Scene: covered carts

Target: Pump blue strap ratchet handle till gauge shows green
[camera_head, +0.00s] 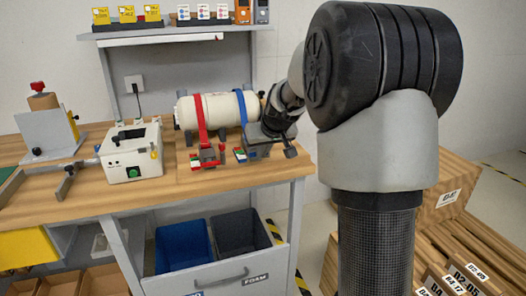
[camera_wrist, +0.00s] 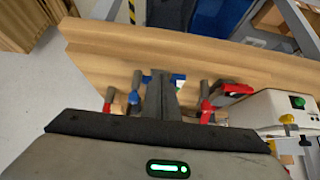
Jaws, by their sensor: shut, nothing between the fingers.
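A cream cylinder (camera_head: 222,110) lies on the wooden bench, held by a red strap (camera_head: 200,118) and a blue strap (camera_head: 242,108). The blue strap's ratchet (camera_head: 241,154) sits at the bench front, below the cylinder; blue parts of it show in the wrist view (camera_wrist: 134,97). A small coloured gauge beside it is too small to read. My gripper (camera_head: 256,138) is over the blue ratchet, with its fingers (camera_wrist: 161,80) shut and empty. The fingers hide part of the ratchet, and I cannot tell whether they touch its handle.
The red ratchet (camera_head: 208,157) stands close left of the blue one and shows in the wrist view (camera_wrist: 228,92). A white box with a green button (camera_head: 132,155) is further left. A shelf (camera_head: 180,33) hangs behind; bins (camera_head: 182,246) are below.

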